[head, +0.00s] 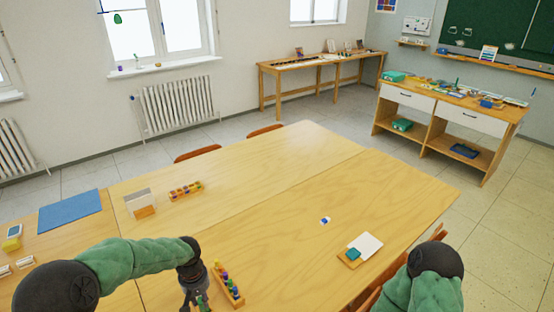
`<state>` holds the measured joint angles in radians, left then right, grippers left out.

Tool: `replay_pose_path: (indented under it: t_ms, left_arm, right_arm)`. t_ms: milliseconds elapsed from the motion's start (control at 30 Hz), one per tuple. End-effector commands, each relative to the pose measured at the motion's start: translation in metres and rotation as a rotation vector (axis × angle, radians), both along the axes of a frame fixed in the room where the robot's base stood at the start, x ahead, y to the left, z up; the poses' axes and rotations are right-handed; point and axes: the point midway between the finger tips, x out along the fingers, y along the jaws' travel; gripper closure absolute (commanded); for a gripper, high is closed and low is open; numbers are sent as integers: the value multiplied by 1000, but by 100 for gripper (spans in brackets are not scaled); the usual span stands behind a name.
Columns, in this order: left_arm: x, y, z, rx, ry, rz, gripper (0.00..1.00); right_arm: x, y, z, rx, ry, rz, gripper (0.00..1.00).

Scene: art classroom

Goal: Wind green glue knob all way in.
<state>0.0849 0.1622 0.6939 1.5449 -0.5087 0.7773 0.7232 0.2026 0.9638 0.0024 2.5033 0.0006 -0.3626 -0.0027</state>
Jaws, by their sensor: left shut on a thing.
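My left arm reaches in from the left, and my left gripper (195,302) points down at the bottom edge of the head view. It is shut on a small green thing (204,303), which looks like the green glue stick. Most of it is hidden by the fingers and the frame edge, so its knob cannot be made out. Just right of the gripper is a wooden rack (236,300) with several small coloured sticks upright in it. My right arm shows at the lower right, but its gripper is not in view.
A tray of coloured jars (186,190), a card holder (141,204) and a blue mat (70,211) lie on the left. A small blue-and-white item (325,220) and a white pad (365,245) lie to the right. The table's middle is mostly clear.

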Motion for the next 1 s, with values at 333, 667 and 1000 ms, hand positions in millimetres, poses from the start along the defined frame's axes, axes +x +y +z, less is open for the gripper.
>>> replay_pose_path:
  t_ms: [333,667,1000]
  left_arm:
    - [0,1,-1,0,-1,146,88]
    - [0,0,-1,0,-1,293,88]
    - [0,0,-1,0,-1,455,88]
  right_arm:
    - [0,0,-10,0,0,0,12]
    - [0,0,-19,0,0,0,12]
    - [0,0,-27,0,0,0,12]
